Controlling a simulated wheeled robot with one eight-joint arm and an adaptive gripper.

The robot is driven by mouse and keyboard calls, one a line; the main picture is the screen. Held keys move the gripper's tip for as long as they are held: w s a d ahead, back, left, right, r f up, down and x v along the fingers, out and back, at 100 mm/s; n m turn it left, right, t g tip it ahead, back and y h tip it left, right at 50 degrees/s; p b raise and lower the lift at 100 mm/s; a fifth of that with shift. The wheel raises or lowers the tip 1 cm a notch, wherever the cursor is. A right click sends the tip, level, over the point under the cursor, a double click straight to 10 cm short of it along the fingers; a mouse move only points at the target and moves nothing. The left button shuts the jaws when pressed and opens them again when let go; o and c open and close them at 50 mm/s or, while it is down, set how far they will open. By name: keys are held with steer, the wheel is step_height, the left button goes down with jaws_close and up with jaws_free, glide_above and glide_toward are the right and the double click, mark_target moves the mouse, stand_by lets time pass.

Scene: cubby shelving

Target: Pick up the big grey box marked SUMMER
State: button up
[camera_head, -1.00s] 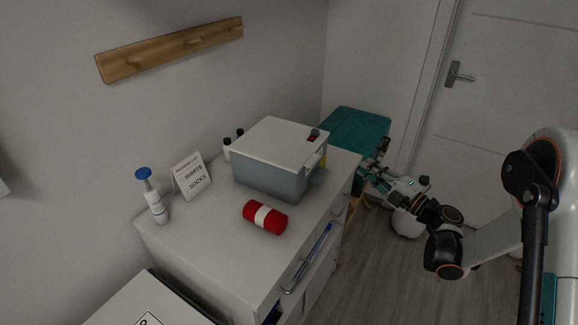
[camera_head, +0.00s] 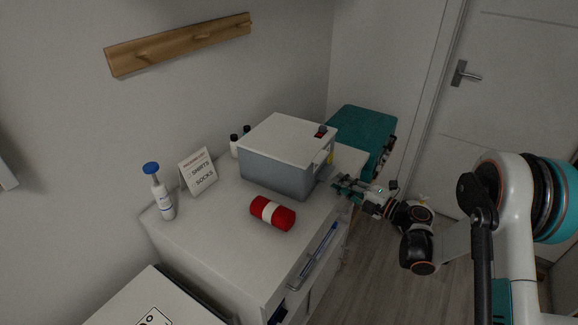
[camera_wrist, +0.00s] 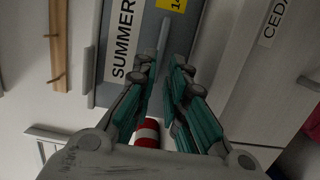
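The big grey box (camera_head: 270,172) with a pale lid stands on top of the white cabinet in the head view. In the wrist view its grey face (camera_wrist: 107,94) carries a white SUMMER label and a yellow tag, with a pale upright handle (camera_wrist: 165,33) between my fingers' line. My gripper (camera_head: 341,184) is just right of the box's near right end. In the wrist view my gripper (camera_wrist: 160,75) is open, its two teal fingers apart with nothing held between them, facing the labelled side. Whether the fingertips touch the box cannot be told.
A red roll with a white band (camera_head: 272,213) lies in front of the box. A teal box (camera_head: 362,130) is behind, right.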

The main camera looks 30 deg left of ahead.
mark_target(329, 175)
steer(key=b+x, duration=0.2)
steer(key=x, duration=0.3)
steer(key=shift+a, duration=0.1)
steer(key=shift+r, duration=0.1)
jaws_close()
